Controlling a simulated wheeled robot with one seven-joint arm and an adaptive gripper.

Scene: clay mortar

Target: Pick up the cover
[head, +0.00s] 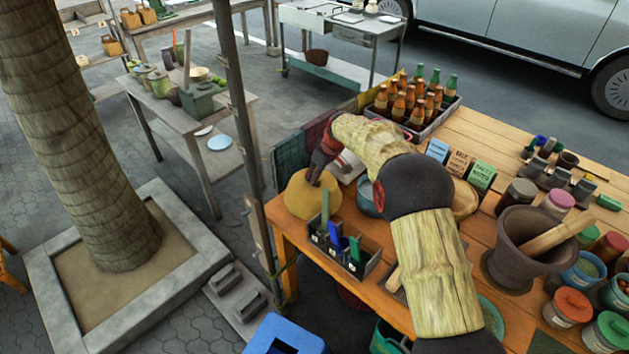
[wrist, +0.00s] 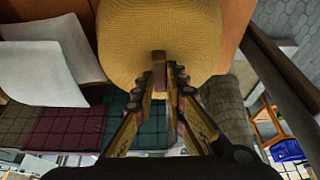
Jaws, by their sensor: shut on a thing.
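The cover is a yellow woven dome (head: 303,196) at the near-left corner of the wooden table (head: 440,160) in the head view. My gripper (head: 315,180) comes down on its top from the upper right. In the wrist view the cover (wrist: 150,28) fills the top middle, and its small brown knob (wrist: 159,70) sits between my two fingertips (wrist: 168,76). My gripper is shut on the knob. I cannot tell whether the cover's rim touches the table, and anything under it is hidden.
A black caddy (head: 343,250) with coloured tools stands just right of the cover. A blue-grey pot (head: 368,197) is partly behind my arm. A crate of bottles (head: 413,106) is at the back. A dark post (head: 243,140) rises by the table's left edge.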

